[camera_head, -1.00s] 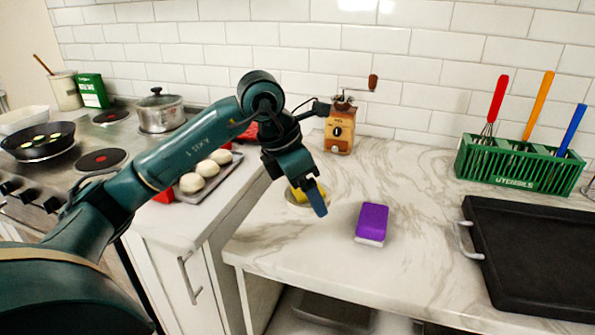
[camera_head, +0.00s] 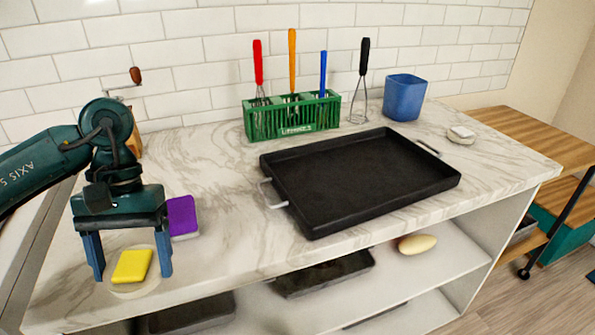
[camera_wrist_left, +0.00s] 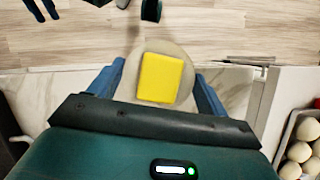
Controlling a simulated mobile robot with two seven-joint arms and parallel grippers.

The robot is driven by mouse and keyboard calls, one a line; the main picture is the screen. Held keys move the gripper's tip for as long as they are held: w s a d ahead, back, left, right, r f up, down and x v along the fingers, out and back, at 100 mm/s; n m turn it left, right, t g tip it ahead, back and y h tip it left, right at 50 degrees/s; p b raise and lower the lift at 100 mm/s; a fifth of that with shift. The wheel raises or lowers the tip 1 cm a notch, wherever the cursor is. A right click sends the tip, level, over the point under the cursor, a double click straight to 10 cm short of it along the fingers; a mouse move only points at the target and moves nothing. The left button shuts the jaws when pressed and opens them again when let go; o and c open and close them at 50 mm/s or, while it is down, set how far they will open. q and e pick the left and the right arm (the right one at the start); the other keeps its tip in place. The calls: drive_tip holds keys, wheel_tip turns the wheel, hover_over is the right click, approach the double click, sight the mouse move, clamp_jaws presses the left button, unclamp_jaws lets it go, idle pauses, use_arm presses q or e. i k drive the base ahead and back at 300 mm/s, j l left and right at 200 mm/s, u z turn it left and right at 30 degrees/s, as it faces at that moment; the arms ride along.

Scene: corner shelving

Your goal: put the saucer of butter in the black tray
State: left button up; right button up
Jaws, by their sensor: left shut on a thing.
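The yellow butter (camera_head: 132,266) lies on a round pale saucer (camera_head: 148,287) at the front left of the marble counter. My left gripper (camera_head: 130,270) is shut on the saucer, with one blue finger on each side of its rim. In the left wrist view the butter (camera_wrist_left: 160,78) sits on the saucer (camera_wrist_left: 183,102) between the fingers. The black tray (camera_head: 365,178) lies to the right on the counter, empty, with a metal handle at each short end. My right gripper is not clearly shown.
A purple sponge (camera_head: 182,216) lies just behind my left gripper. A green utensil holder (camera_head: 292,117) and a blue cup (camera_head: 404,97) stand behind the tray. A small white dish (camera_head: 461,134) is at the right. Bare counter lies between sponge and tray.

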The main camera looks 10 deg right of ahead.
sight(347, 177)
drive_tip(key=j+z, duration=0.15)
drive_tip(key=z, duration=1)
drive_tip(key=i+j+z, duration=0.1)
drive_tip(key=z, duration=0.2)
drive_tip(key=i+j+z, duration=0.1)
drive_tip(key=z, duration=0.2)
drive_tip(key=i+j, duration=0.15)
